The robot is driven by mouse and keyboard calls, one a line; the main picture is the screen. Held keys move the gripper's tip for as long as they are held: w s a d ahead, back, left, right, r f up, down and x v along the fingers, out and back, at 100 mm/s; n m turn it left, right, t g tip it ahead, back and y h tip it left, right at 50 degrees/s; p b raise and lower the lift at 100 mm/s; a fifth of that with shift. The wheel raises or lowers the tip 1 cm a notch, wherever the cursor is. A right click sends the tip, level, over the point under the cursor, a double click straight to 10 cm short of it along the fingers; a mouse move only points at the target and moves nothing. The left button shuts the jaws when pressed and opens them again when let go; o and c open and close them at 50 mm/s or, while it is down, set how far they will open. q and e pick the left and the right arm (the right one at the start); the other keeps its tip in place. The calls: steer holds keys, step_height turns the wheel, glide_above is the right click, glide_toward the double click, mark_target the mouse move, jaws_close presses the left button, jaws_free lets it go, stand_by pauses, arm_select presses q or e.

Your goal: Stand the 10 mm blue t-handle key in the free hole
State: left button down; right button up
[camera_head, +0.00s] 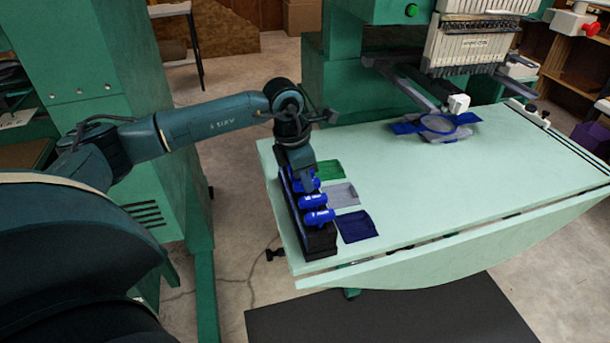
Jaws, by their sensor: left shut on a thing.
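A long black block (319,243) stands along the left end of the pale green table. Several keys with blue t-handles show in a row at it, among them a front one (320,217) and a middle one (313,201). My left gripper (303,184) points down over the far part of the block and is shut on a blue t-handle key (310,186). The key's shaft and the free hole are hidden behind the gripper and handles, so I cannot tell whether the shaft is in the block. Size marks are too small to read. My right gripper is out of view.
Green (329,169), grey (341,194) and dark blue (357,226) cloth patches lie right of the block. The table's middle and right (480,170) are clear.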

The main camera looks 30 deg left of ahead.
arm_select(q)
steer(key=c, duration=1.3)
jaws_free()
steer(key=shift+o, duration=0.2)
steer(key=v, duration=1.3)
